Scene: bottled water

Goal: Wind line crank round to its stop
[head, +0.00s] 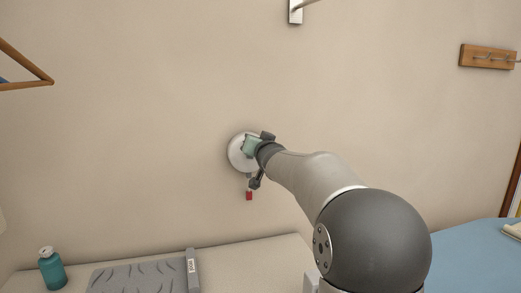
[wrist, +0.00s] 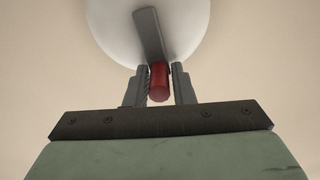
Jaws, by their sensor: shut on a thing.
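The line crank has a round white disc (head: 235,153) fixed on the wall, which also fills the top of the wrist view (wrist: 192,28). A flat grey crank arm (wrist: 149,32) crosses the disc to a red grip (wrist: 158,84) near its lower edge in the wrist view. My gripper (wrist: 160,72) is shut on the red grip, one finger on each side.
A small red piece (head: 249,196) shows below the disc; its link to the crank is unclear. Below stand a teal bottle (head: 52,271) and a grey tray (head: 135,279) on a pale surface. A hook rail (head: 487,57) hangs upper right. The wall around the disc is mostly clear.

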